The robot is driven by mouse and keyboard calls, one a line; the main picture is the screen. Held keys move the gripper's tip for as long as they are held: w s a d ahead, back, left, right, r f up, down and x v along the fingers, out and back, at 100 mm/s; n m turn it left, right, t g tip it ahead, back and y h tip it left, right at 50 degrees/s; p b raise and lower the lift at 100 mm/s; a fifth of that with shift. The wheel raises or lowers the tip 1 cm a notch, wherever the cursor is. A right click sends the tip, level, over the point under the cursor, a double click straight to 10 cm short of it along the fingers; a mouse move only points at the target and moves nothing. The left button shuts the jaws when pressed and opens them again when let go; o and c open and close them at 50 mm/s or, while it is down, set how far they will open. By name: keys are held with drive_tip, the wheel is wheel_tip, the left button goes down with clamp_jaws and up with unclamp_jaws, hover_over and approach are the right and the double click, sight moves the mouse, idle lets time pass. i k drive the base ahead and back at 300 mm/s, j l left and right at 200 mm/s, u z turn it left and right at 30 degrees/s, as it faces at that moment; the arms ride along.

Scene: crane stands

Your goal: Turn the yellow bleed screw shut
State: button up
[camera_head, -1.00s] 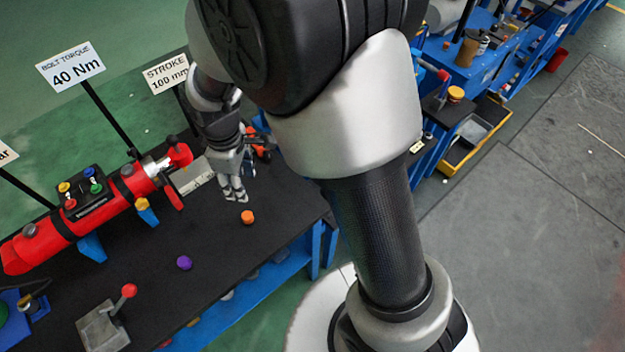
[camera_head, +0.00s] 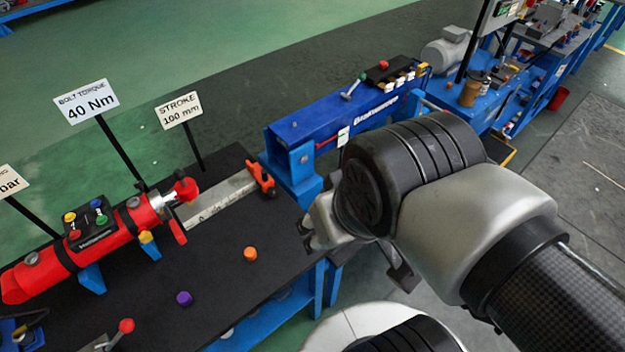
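The red cylinder (camera_head: 72,253) lies on the black bench at the left. A yellow knob (camera_head: 146,237) sits low on its near side, above a small blue foot. Another yellow knob (camera_head: 69,217) is on the black block on top of the cylinder. I cannot tell from the picture which of them is the bleed screw, or how far either is turned. My arm is folded at the right, over the bench's right end and clear of both knobs.
An orange cap (camera_head: 250,254) and a purple cap (camera_head: 184,299) stand on the black bench top (camera_head: 215,270). A red-knobbed lever (camera_head: 126,326) is at the front. A blue beam (camera_head: 335,120) stands behind. Sign posts rise behind the cylinder. The bench front is mostly clear.

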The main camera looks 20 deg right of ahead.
sight(146, 236)
drive_tip(key=u, duration=1.35)
